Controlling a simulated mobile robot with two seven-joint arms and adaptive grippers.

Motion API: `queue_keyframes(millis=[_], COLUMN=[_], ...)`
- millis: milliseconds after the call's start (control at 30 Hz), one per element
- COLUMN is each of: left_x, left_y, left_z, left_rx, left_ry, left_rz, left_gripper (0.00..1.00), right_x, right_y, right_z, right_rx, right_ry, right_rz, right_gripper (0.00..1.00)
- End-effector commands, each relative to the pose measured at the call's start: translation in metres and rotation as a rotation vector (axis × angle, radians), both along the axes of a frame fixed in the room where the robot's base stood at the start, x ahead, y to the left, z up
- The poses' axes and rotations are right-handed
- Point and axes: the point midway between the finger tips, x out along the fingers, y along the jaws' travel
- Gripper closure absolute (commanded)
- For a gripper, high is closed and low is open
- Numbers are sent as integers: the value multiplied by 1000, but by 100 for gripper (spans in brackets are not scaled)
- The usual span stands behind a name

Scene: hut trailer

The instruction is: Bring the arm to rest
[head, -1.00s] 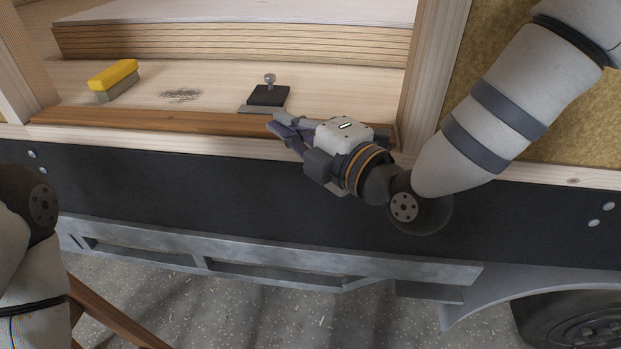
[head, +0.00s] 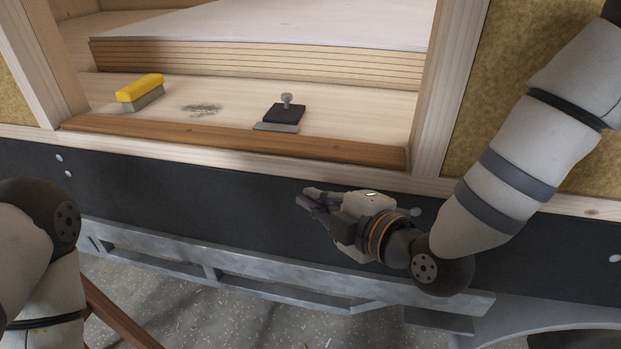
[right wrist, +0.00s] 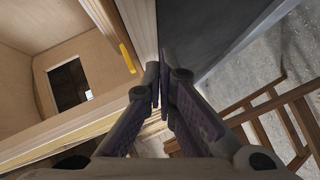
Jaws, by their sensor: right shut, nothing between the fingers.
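My right gripper (head: 312,198) is in front of the dark trailer side, below the wooden sill, and points left. It is empty. In the right wrist view its fingers (right wrist: 160,85) come together at the tips and hold nothing. My left arm shows at the left edge of the head view, but its gripper is out of the picture.
A wooden sill (head: 230,143) edges the opening. On the floor behind it are a yellow brush (head: 140,90), a dark patch of debris (head: 202,109) and a black scraper-like tool (head: 285,113). A grey metal frame (head: 250,271) runs below. Brown wooden bars (right wrist: 270,105) stand at right in the wrist view.

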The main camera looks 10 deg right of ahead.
Motion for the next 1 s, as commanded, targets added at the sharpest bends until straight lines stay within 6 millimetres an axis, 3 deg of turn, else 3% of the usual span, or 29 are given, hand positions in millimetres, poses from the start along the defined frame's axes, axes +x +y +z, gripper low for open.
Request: queue_keyframes(millis=[100,133,167,267,300,367,400,533,600,733,833,1000], left_x=[3,3,2,2,2,2,2,2,2,2,2,2], left_y=[-1,-1,-1,-1,-1,-1,-1,-1,-1,-1,-1,-1], left_z=[3,2,2,2,2,2,2,2,2,2,2,2], left_rx=[-4,-3,-2,-2,-2,-2,-2,-2,-2,-2,-2,-2], left_ry=[-8,-7,-6,-6,-5,-5,-5,-6,-6,-6,-6,-6], left_rz=[11,9,8,8,8,8,8,8,8,8,8,8], left_gripper=[60,60,60,60,60,60,60,60,60,60,60,60], right_x=[0,-4,-9,-46,-69,-109,-138,-242,-294,-362,-385,-389], right_y=[0,-2,-4,-21,-30,-47,-58,-99,-120,-148,-158,-159], right_z=[-1,-10,-22,-90,-121,-165,-190,-249,-264,-271,-271,-270], right_rx=[1,12,28,122,168,233,272,360,383,396,397,402], right_ry=[4,39,89,381,529,748,884,1259,1388,1497,1514,1515], right_rz=[-1,-8,-22,-125,-197,-331,-435,-849,-1087,-1433,-1567,-1600], right_gripper=[100,100,100,100,100,100,100,100,100,100,100,100])
